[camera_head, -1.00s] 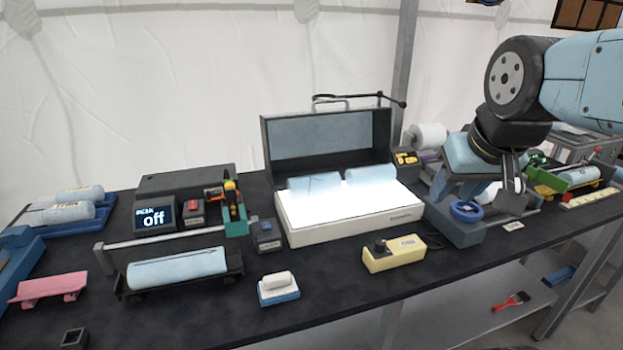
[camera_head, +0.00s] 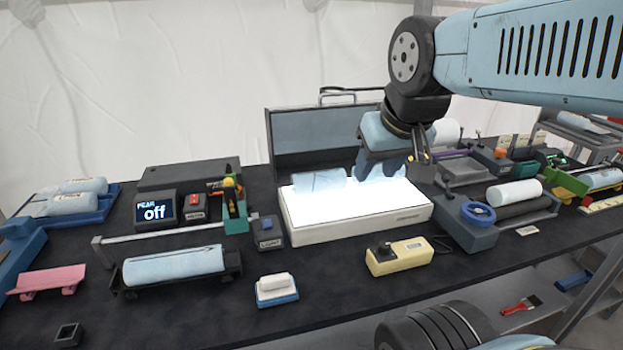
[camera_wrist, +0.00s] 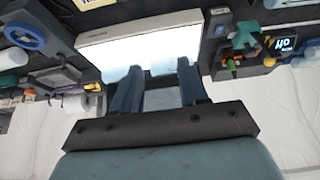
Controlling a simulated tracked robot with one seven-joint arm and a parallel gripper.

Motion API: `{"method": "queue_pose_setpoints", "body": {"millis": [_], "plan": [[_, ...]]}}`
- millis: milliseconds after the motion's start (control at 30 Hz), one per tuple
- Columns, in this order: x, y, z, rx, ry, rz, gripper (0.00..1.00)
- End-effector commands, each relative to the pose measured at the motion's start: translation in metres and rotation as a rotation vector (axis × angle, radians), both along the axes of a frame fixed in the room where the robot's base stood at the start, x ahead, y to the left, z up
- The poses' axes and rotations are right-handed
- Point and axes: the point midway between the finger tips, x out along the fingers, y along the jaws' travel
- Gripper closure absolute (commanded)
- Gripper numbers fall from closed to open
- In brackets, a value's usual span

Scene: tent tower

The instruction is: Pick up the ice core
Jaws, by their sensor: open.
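Several pale blue ice core pieces are in view, and I cannot tell which one is meant. One long ice core (camera_head: 174,265) lies on a black cradle (camera_head: 232,268) at the front left. A short core piece (camera_head: 318,182) lies at the back of the lit white light box (camera_head: 350,228), and a second piece beside it is mostly hidden by my gripper. More cores (camera_head: 80,187) lie on a blue tray (camera_head: 104,206) at the far left. My gripper (camera_head: 390,178) is open and empty above the right back of the light box; its fingers (camera_wrist: 157,78) show in the wrist view.
A dark lid stands open behind the light box. A yellow control box (camera_head: 399,258), a white block on a blue base (camera_head: 276,289) and a pink stand (camera_head: 48,281) are at the front. A blue hand wheel (camera_head: 478,213) and a white roller (camera_head: 514,193) are at right.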

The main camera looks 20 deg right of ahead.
Motion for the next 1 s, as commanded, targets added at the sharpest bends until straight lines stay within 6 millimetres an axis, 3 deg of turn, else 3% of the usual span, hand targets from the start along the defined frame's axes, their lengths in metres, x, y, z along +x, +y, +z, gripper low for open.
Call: {"method": "queue_pose_setpoints", "body": {"millis": [167,233,500,767,1000], "plan": [[0.008,0.000,0.003,-0.025,0.011,0.039,0.39],[0.017,0.012,0.004,-0.057,0.026,0.089,0.33],[0.084,0.016,0.009,-0.245,0.121,0.461,0.07],[0.157,0.017,-0.004,-0.388,0.207,0.877,0.07],[0.219,0.017,-0.028,-0.468,0.252,1.247,0.07]]}}
